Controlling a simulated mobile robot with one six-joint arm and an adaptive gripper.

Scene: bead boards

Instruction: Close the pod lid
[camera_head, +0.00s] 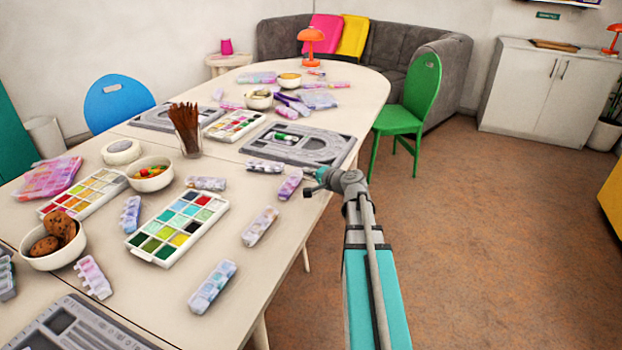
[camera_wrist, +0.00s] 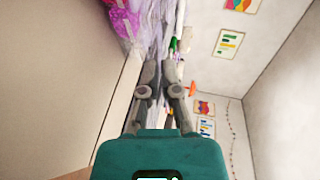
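Several small bead pods lie on the table. A purple pod (camera_head: 290,185) lies near the table's right edge, just left of my gripper (camera_head: 311,189). Another pod (camera_head: 264,166) lies behind it, and a pale pink and white pod (camera_head: 260,226) lies nearer. I cannot tell which lid stands open. In the wrist view my gripper's dark fingers (camera_wrist: 161,70) are close together, and the gap at their tips is unclear. A clear purple and pink object (camera_wrist: 125,22) shows beyond them, cut off by the frame. I see nothing clearly held.
The long table (camera_head: 230,262) also holds a bead palette (camera_head: 178,228), a grey bead board (camera_head: 325,148), a glass of brown sticks (camera_head: 187,130) and bowls. A green chair (camera_head: 412,100) stands at the table's right side. The floor (camera_head: 480,230) at right is clear.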

